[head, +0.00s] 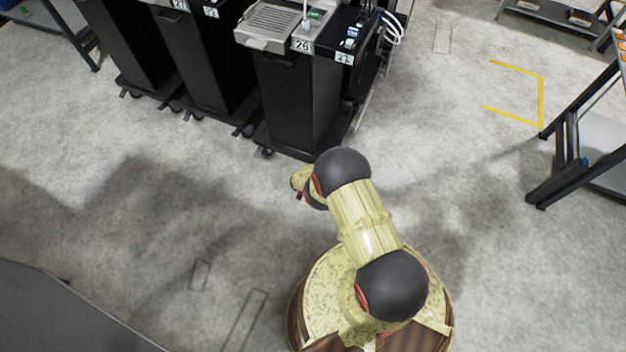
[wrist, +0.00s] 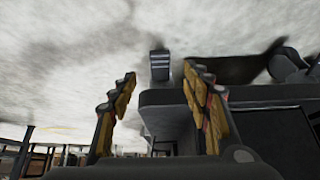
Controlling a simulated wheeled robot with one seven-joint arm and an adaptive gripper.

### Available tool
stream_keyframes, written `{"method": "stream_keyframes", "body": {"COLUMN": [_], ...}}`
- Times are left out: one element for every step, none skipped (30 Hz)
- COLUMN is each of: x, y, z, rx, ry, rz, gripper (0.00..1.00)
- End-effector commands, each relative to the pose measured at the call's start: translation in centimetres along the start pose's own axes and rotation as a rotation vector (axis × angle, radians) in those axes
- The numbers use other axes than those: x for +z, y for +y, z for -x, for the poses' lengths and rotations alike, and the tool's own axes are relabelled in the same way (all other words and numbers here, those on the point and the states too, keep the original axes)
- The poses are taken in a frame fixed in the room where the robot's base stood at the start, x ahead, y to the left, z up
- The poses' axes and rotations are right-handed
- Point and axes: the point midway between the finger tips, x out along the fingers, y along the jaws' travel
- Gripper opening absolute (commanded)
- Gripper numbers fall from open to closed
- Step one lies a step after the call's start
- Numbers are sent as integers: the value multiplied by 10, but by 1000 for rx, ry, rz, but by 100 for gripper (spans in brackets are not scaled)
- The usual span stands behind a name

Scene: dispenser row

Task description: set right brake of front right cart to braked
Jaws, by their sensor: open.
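In the wrist view the picture appears turned over, with floor at the top and the cart's dark underside (wrist: 255,97) at the right. A small grey striped pedal, likely a caster brake (wrist: 160,62), shows just beyond and between my fingertips. My gripper (wrist: 158,74) is open with nothing between its fingers; the right finger overlaps the cart's edge. I cannot tell the brake's setting.
More black carts (head: 215,60) stand in a row to the left. Another caster (head: 262,152) shows at the cart's near left corner. A dark-legged table (head: 575,150) stands at the right, with yellow floor marking (head: 541,98) beside it. The floor right of the cart is clear.

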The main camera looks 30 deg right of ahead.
Motion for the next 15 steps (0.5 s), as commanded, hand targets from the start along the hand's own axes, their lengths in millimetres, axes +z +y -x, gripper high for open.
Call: {"method": "stream_keyframes", "body": {"x": [0, 0, 0, 0, 1, 1, 0, 0, 0, 0, 0, 0, 0, 1, 0], "y": [0, 0, 0, 0, 0, 0, 0, 0, 0, 0, 0, 0, 0, 1, 1], "z": [4, 6, 8, 9, 10, 12, 13, 13, 14, 14, 14, 14, 14, 14, 14], "rx": [0, 0, -1, 0, 0, 0, 0, 0, 0, 0, 0, 0, 0, 0, 0], "ry": [0, 0, 0, 0, -1, 0, 0, 0, 0, 0, 0, 0, 0, 0, 0], "rz": [1, 1, 1, 1, 1, 1, 1, 1, 1, 1, 1, 1, 1, 1, 1], "gripper": [48, 48, 48, 48, 48, 48, 48, 48, 48, 48, 48, 48, 48, 48, 48]}}
